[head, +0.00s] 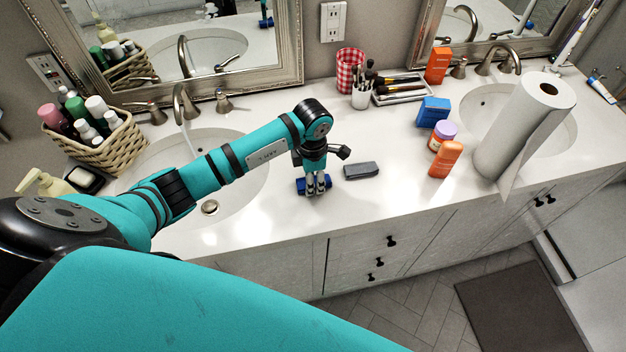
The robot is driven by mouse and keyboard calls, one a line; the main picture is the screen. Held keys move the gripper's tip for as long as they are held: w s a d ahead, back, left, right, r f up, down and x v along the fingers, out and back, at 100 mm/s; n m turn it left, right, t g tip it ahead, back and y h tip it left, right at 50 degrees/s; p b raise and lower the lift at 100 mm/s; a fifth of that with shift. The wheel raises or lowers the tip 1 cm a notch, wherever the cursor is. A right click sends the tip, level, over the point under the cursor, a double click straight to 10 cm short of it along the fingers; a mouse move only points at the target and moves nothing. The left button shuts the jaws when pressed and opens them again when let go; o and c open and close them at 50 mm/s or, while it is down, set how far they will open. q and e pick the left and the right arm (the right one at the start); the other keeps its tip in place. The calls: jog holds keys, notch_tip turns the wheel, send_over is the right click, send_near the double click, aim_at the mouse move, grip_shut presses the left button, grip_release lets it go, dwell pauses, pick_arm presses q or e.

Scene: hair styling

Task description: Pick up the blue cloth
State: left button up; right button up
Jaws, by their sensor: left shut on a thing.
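The blue cloth (301,186) is a small dark-blue bundle at the counter's front, to the right of the left sink. My left gripper (317,189) points straight down on it, with its fingers shut on the cloth and hiding its middle. Blue shows on both sides of the fingers. The cloth looks to be at counter level; I cannot tell whether it still touches the counter. My right gripper is not in view.
A grey folded item (361,171) lies just right of the gripper. A paper towel roll (508,140), orange bottle (446,159) and blue box (433,111) stand further right. A wicker basket (108,150) stands left. The left sink (240,180) lies under my arm.

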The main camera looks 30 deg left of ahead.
pick_arm(q)
jog(key=shift+w+r+b, duration=0.1)
jog(key=shift+r+b, duration=0.25)
jog(key=shift+r, duration=0.1)
notch_tip(320, 180, up, 2)
jog(key=shift+r+b, duration=0.1)
jog(key=shift+b, duration=0.55)
jog(key=s+d+r+b, duration=0.1)
jog(key=s+d+b, duration=0.1)
jog(key=s, duration=0.5)
jog(key=s+d+b, duration=0.2)
jog(key=s+d, duration=0.2)
jog(key=s, duration=0.3)
jog(key=shift+s+d+r, duration=0.35)
jog(key=shift+d+r, duration=0.05)
jog(key=shift+o, duration=0.5)
jog(key=c, duration=0.4)
jog(key=shift+a, duration=0.1)
jog(key=shift+c, duration=0.3)
